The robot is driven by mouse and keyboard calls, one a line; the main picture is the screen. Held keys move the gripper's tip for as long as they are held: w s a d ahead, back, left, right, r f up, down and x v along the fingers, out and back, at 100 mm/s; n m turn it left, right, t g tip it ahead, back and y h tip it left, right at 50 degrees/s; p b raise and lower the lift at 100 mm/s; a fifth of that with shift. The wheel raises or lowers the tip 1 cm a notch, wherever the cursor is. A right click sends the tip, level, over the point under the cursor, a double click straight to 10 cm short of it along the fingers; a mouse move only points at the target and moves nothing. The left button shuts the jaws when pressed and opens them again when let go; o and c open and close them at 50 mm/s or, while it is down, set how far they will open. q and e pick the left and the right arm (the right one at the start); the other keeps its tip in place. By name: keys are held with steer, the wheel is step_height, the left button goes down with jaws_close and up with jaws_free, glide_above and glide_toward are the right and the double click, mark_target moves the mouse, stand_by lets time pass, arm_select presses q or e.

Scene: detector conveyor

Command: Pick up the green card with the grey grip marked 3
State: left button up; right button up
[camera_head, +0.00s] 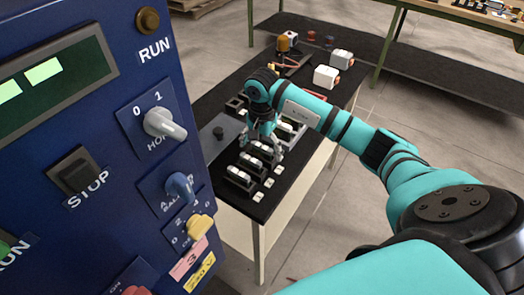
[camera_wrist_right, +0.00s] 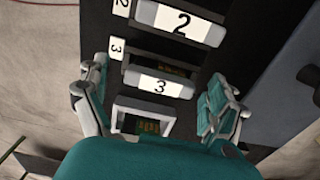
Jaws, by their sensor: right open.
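The grip marked 3 (camera_wrist_right: 160,85) has a white face and sits in a dark slot between my fingers in the right wrist view. A bit of green card shows behind it; most of the card is hidden. My right gripper (camera_wrist_right: 158,104) is open, with its teal fingers on either side of this grip and apart from it. In the head view my right gripper (camera_head: 265,140) is over the row of card holders on the black table; I cannot read the numbers there. My left gripper is in neither view.
A grip marked 2 (camera_wrist_right: 183,22) lies beyond, and an unmarked light frame (camera_wrist_right: 118,122) with green inside is nearer. The blue control panel (camera_head: 100,130) fills the left of the head view. White boxes (camera_head: 326,77) stand further back on the black table (camera_head: 218,88).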

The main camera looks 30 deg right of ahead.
steer(key=c, duration=1.3)
